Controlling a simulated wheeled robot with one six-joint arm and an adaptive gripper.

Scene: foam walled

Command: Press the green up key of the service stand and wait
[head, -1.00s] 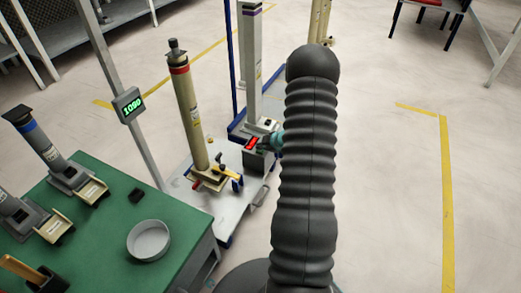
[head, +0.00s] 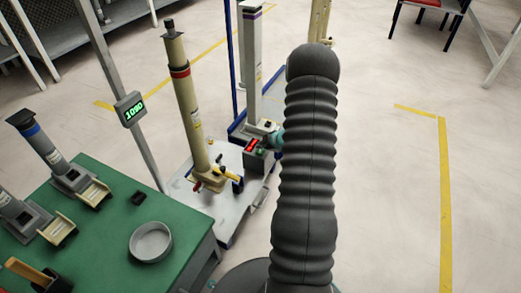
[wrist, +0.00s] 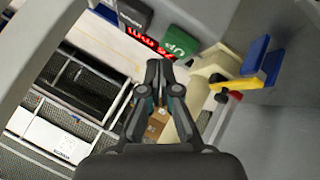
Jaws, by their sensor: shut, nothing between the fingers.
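The service stand's grey control box (head: 254,160) stands on the white platform in the head view, with a red lit display (head: 250,145) on top. In the wrist view the green up key (wrist: 180,43), marked UP, is beside the red display (wrist: 148,41), and a dark key (wrist: 132,13) is farther left. My gripper (wrist: 162,66) is shut and empty, its fingertips just below the green key in the picture. I cannot tell whether they touch it. In the head view my dark arm hides most of the gripper; a teal part shows right of the box.
A tall beige column (head: 187,110) with a red band stands on the white platform (head: 230,212), left of the box. A grey column (head: 251,60) stands behind. A green table (head: 110,250) is at left, with a round tin (head: 150,241).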

